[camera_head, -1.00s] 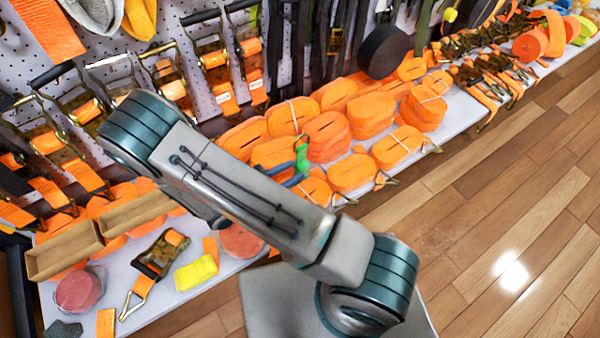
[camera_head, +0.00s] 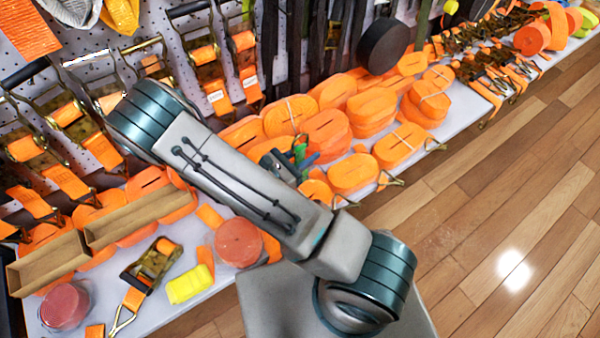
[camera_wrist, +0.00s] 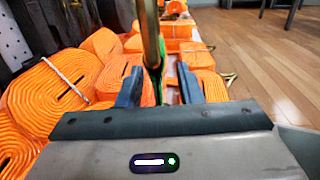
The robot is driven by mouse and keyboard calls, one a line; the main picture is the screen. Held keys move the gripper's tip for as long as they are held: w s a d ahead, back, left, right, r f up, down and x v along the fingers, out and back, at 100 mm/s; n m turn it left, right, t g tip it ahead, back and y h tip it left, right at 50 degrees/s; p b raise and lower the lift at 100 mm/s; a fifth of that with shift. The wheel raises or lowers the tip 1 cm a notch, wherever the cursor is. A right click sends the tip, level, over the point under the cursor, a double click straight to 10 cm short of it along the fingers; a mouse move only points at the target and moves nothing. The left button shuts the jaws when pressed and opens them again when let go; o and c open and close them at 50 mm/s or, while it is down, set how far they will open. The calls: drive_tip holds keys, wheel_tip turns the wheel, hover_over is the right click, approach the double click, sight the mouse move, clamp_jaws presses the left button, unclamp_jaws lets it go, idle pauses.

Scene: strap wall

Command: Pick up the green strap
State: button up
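The green strap (camera_head: 299,147) is a small upright green piece among the orange strap rolls on the shelf, partly hidden by my gripper in the head view. In the wrist view only dark and green slivers of the green strap (camera_wrist: 154,76) show, below an upright brass-coloured metal piece (camera_wrist: 150,35). My gripper (camera_wrist: 159,86) has its two blue-grey fingers apart, one on each side of the green and the metal piece. I cannot tell whether either finger touches it. In the head view my gripper (camera_head: 284,162) is small and partly hidden by my arm.
Coiled orange straps (camera_head: 325,132) crowd around the gripper on the pale shelf (camera_head: 465,118). A large orange coil (camera_wrist: 55,95) lies close on the left in the wrist view. Ratchet straps (camera_head: 210,70) hang on the pegboard behind. Open wooden floor (camera_head: 500,200) lies to the right.

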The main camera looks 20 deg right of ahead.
clamp_jaws()
drive_tip(key=shift+r, duration=0.1)
wheel_tip(320, 180, up, 10)
drive_tip(key=p, duration=0.4)
